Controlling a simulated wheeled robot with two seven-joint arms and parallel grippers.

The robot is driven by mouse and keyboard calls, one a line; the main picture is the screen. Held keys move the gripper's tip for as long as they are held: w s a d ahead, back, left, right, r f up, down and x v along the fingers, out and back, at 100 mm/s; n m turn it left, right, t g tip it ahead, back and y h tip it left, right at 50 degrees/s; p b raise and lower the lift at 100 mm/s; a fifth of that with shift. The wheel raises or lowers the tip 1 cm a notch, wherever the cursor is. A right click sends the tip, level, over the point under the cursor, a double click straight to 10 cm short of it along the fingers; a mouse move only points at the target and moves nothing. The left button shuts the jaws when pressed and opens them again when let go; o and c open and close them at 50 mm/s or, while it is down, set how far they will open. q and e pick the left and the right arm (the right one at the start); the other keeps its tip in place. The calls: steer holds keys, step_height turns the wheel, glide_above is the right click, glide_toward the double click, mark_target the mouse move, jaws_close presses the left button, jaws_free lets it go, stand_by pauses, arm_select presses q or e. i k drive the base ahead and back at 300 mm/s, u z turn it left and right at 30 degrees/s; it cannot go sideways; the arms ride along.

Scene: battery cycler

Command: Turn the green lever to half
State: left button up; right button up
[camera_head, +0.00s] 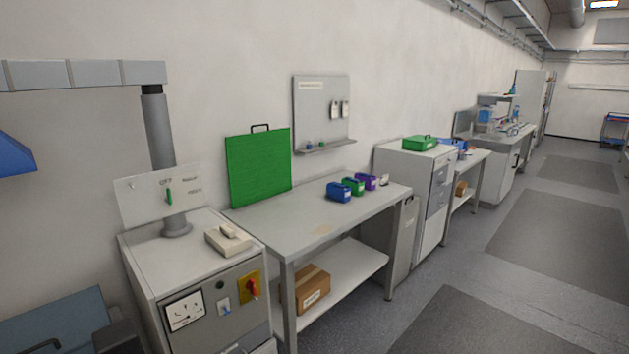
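A green lever (169,197) is mounted on a white sign panel (135,202) at the left. The panel stands at the back of a grey cabinet's top. The lever looks about upright. Small labels sit around it, one above reading like "OFF" and others to its right that are too small to read surely. Neither of my grippers is in view.
The cabinet (150,256) carries a beige box (228,240), a gauge (185,311) and a red knob on yellow (250,288). A workbench (300,219) adjoins at right, with small bins (339,192). Floor at right is open.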

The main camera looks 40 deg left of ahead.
mark_target(168, 199)
steer(key=z, duration=0.05)
steer(key=i, duration=2)
steer(key=u, duration=0.55)
steer(key=i, duration=0.9)
steer(key=u, duration=1.7)
steer(key=i, duration=0.9)
steer(key=u, duration=0.75)
